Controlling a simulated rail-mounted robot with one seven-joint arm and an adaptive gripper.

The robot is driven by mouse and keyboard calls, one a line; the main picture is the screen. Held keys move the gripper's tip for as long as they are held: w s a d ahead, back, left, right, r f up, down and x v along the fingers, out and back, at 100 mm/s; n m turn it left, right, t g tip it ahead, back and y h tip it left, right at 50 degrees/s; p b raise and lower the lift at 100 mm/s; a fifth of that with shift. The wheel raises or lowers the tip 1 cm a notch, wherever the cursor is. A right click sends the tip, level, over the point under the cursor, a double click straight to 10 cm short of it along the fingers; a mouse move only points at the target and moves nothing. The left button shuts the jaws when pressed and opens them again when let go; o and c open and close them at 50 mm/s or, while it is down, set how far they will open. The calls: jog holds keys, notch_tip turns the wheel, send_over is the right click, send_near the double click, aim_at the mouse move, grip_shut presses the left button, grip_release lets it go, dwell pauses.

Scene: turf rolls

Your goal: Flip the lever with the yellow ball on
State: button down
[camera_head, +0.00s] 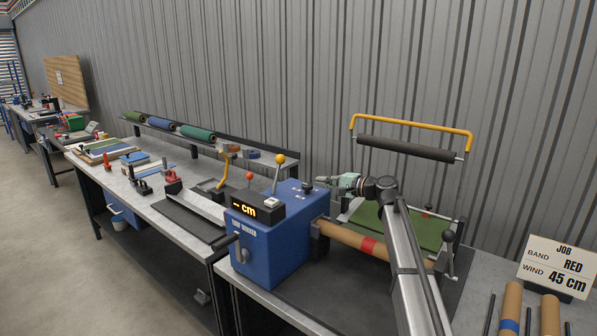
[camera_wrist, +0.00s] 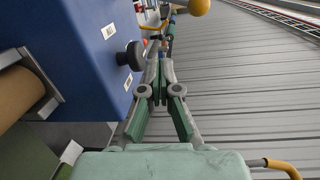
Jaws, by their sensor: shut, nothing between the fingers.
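The blue turf winder box (camera_head: 262,250) stands on the bench, with a "– cm" display on its front. The lever with the yellow ball (camera_head: 279,159) rises from the top of the box, its rod leaning slightly. In the wrist view the yellow ball (camera_wrist: 198,7) shows at the top edge, beyond my fingers and a little right of them. My gripper (camera_head: 331,182) is shut and empty, beside the box's right side near a black knob (camera_head: 308,186). In the wrist view my gripper (camera_wrist: 160,88) points along the box's side, apart from the ball.
A second lever with a red ball (camera_head: 249,175) stands left of the yellow one. A yellow-handled roller frame (camera_head: 410,128) stands behind. A job sign (camera_head: 556,267) reads RED, 45 cm.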

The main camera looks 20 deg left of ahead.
jog(key=shift+m+t+y, duration=0.5)
jog(key=shift+y, duration=0.1)
jog(key=w+r, duration=0.4)
jog(key=shift+a+b, duration=0.25)
jog(key=shift+b, duration=0.1)
jog(key=s+a+p, duration=0.1)
jog(key=a+p, duration=0.3)
jog(key=a, duration=0.7)
jog(key=shift+a+r+p, duration=0.3)
jog(key=shift+r+p, duration=0.05)
jog(key=shift+r, duration=0.05)
jog(key=s+a+r+n+b, duration=0.2)
jog(key=s+a+n+b, duration=0.1)
jog(key=s+n+b, duration=0.4)
jog(key=shift+s+n+b, duration=0.4)
jog(key=shift+s+b, duration=1.2)
jog(key=shift+b, duration=1.8)
